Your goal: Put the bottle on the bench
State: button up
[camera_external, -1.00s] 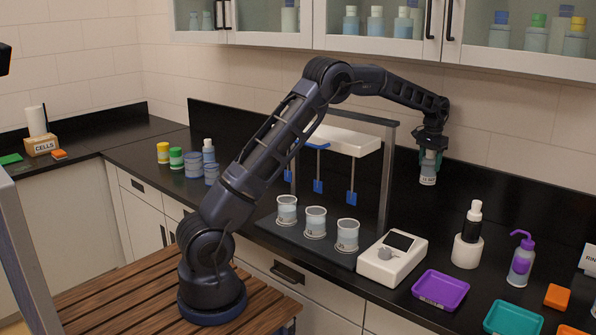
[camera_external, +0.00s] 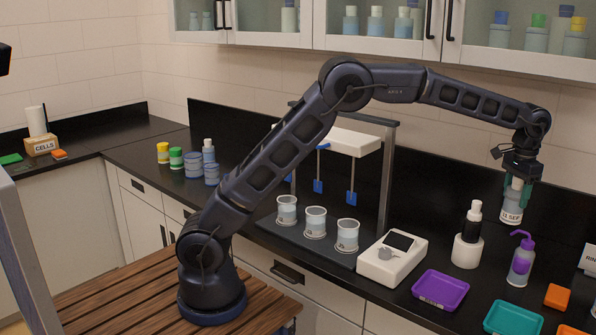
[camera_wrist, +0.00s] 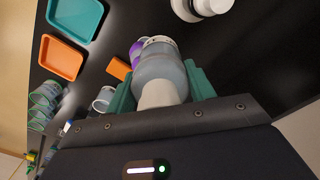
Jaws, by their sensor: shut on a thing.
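My gripper (camera_external: 517,178) is shut on a bottle (camera_external: 512,209) with a pale top and a white label reading "11 SEP". It holds the bottle upright in the air above the right part of the black bench (camera_external: 334,270), behind the purple-topped wash bottle. In the wrist view the bottle (camera_wrist: 160,72) sits between the green fingers of my gripper (camera_wrist: 163,88). The lower part of its label is hard to read there.
Below are a wash bottle (camera_external: 521,262), a white holder with a dark bottle (camera_external: 467,249), a purple tray (camera_external: 440,290), a teal tray (camera_external: 513,319) and an orange block (camera_external: 557,296). A white instrument (camera_external: 392,260) and several beakers stand left. Glass cabinets hang above.

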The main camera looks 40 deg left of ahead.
jog(key=s+d+r+m, duration=0.1)
jog(key=s+d, duration=0.6)
jog(key=s, duration=0.2)
notch_tip(320, 180, down, 19)
jog(key=shift+s+f, duration=0.1)
jog(key=shift+s, duration=0.05)
jog(key=shift+f, duration=0.1)
jog(key=o, duration=1.1)
notch_tip(320, 180, up, 12)
jog(key=shift+r, duration=0.15)
dwell(0.4)
